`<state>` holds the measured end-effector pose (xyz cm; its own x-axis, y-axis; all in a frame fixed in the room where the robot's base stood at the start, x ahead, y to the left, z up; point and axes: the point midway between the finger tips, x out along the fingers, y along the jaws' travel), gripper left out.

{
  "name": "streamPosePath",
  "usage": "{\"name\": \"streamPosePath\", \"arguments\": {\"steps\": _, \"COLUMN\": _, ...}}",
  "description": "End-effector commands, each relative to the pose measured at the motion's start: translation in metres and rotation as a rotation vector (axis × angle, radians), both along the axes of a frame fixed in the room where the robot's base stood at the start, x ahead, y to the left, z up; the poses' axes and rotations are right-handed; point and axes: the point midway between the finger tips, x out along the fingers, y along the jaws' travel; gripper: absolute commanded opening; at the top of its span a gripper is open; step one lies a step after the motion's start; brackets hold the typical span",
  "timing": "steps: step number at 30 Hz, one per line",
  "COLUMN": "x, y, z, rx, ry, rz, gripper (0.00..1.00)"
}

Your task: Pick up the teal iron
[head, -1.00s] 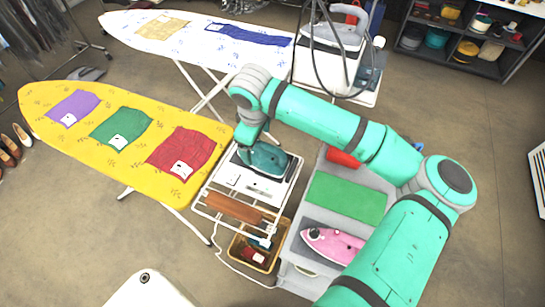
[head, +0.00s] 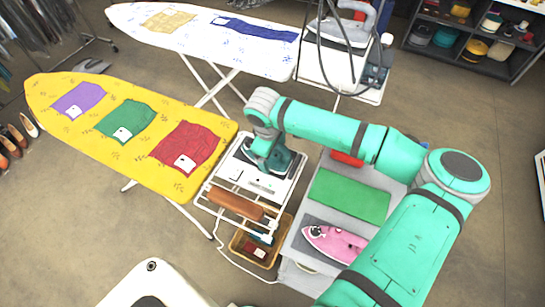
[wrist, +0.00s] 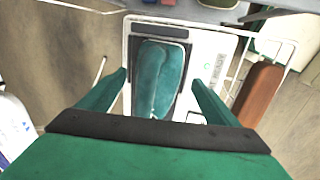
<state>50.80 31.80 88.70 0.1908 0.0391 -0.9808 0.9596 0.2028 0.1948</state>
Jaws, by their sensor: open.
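The teal iron (head: 284,161) rests on the white stand at the end of the yellow ironing board. In the wrist view the teal iron (wrist: 158,78) lies lengthwise on a dark pad, between and beyond my two fingers. My gripper (wrist: 160,80) is open and empty, with one finger to each side of the iron and a gap on both sides. In the head view my gripper (head: 262,152) is over the iron's left part and hides some of it. I cannot tell how far the fingertips are above it.
The white stand (head: 262,184) has a rail frame with a brown bar (head: 236,205). A basket (head: 257,250) sits below. The yellow board (head: 60,95) bears folded cloths.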

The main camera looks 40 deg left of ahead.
Motion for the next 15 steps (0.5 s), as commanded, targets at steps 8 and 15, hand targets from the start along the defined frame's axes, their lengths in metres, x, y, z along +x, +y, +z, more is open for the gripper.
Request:
{"name": "streamPosePath", "arguments": {"steps": 8, "x": 0.004, "y": 0.001, "z": -0.018, "rx": 0.001, "ry": 0.000, "rz": -0.001, "gripper": 0.84}}
{"name": "streamPosePath", "arguments": {"steps": 15, "x": 0.003, "y": 0.002, "z": -0.017, "rx": 0.002, "ry": 0.000, "rz": 0.001, "gripper": 0.63}}
